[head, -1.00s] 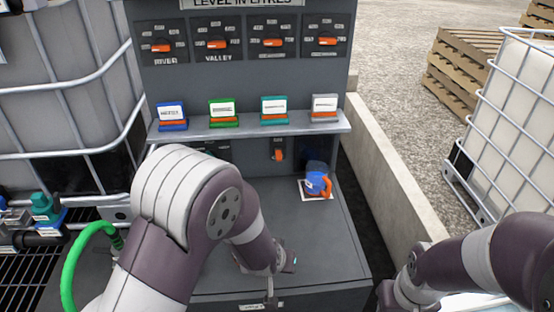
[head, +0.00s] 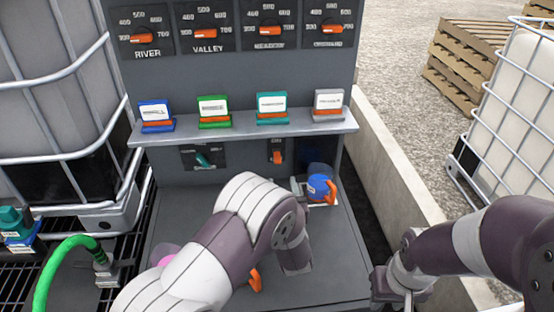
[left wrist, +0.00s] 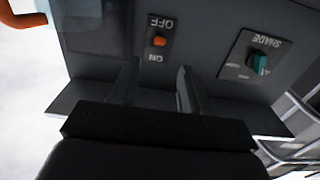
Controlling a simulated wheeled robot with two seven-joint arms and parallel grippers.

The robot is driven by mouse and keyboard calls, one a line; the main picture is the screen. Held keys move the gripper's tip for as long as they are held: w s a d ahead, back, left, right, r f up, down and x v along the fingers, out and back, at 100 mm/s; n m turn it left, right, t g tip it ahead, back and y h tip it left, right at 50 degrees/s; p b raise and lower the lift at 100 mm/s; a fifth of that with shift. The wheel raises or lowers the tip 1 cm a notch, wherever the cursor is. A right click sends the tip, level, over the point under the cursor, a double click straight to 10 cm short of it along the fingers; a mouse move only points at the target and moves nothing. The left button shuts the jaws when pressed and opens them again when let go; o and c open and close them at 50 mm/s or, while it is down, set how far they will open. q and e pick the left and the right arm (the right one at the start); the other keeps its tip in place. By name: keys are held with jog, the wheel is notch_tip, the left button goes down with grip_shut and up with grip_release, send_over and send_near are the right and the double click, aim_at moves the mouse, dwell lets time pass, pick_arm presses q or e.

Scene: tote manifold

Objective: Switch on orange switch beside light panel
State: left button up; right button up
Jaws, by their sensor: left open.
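The orange switch (head: 277,157) sits on the grey back panel under the shelf. In the left wrist view, which is upside down, the orange switch (left wrist: 159,41) lies between the words OFF and ON. I cannot tell which way it is set. A dark panel (left wrist: 82,22) beside it may be the light panel. My left gripper (left wrist: 156,88) is open and empty, its fingertips apart and close to the switch plate, roughly in line with the switch. In the head view my arm mostly hides this gripper. My right gripper (head: 400,288) is at the lower right, its jaws unclear.
A blue jug (head: 319,188) with an orange handle stands on the bench right of the switch. A teal SHADE knob (head: 204,160) is to the left. The shelf (head: 245,130) with several coloured card holders overhangs the switch. Pink and orange objects show partly behind my arm.

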aim_at(278, 160)
pick_arm(q)
jog(key=w, duration=0.3)
jog(key=w+a, duration=0.1)
jog(key=w, duration=0.2)
jog(key=w+a+p, duration=0.1)
jog(key=w, duration=0.3)
jog(key=shift+f, duration=0.1)
grip_shut()
